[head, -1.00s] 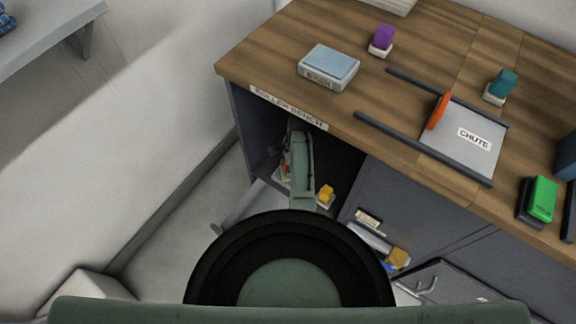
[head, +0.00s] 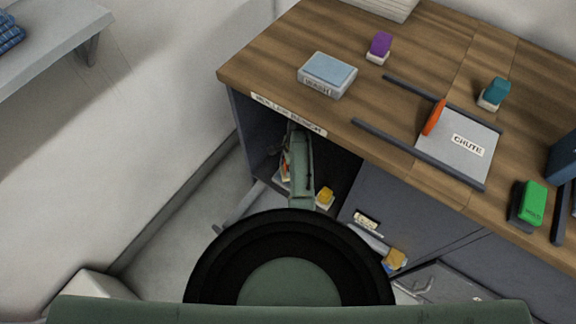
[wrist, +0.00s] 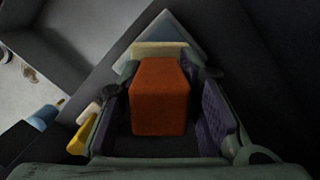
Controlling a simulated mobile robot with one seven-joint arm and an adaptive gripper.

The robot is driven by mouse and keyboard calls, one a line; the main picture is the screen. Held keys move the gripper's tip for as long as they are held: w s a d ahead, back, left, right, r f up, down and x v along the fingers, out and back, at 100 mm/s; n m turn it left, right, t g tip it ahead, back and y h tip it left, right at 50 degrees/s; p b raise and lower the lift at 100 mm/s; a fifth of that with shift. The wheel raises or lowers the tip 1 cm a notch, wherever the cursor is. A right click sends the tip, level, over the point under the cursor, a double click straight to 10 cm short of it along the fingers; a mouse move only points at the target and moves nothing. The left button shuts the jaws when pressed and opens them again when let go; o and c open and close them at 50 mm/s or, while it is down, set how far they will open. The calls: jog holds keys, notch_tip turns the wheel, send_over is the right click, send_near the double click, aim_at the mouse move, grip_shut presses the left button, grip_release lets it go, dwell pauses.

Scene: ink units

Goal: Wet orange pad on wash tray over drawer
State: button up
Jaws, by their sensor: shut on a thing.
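My gripper (wrist: 160,105) is shut on an orange block (wrist: 160,95), with a dark purple finger pad on each side of it. A cream strip and a pale blue-grey surface show just beyond the block in the wrist view. In the head view my arm reaches into the dark open bay of the bench, and the gripper is mostly hidden there. The wash tray (head: 313,86), a grey tray with a light blue top, stands on the bench top at the left front, above the bay. An open drawer (head: 368,238) with small items shows lower down.
A yellow block on a white base (head: 326,196) sits in the bay. The bench top holds a purple block (head: 381,44), a teal block (head: 496,91), the chute (head: 468,160) with an orange piece (head: 434,117) and rails, and a green block (head: 532,202).

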jog(key=shift+r, duration=2.4)
jog(key=n+b, duration=0.1)
jog(key=s+f+n+b, duration=0.1)
jog(key=n, duration=0.1)
jog(key=shift+s+f+n+h, duration=0.1)
jog(key=shift+s+n+h, duration=0.1)
jog(key=shift+n+h, duration=0.1)
jog(key=s+n+b, duration=0.1)
jog(key=n, duration=0.3)
jog(key=s+f+n+g+b, duration=0.1)
jog(key=s+n+b, duration=0.1)
jog(key=n, duration=0.2)
jog(key=s+n+h+b, duration=0.1)
jog(key=s+n+b, duration=0.1)
jog(key=n, duration=0.2)
jog(key=shift+s+d+f, duration=0.1)
jog(key=shift+d+f, duration=0.2)
jog(key=shift+f, duration=0.1)
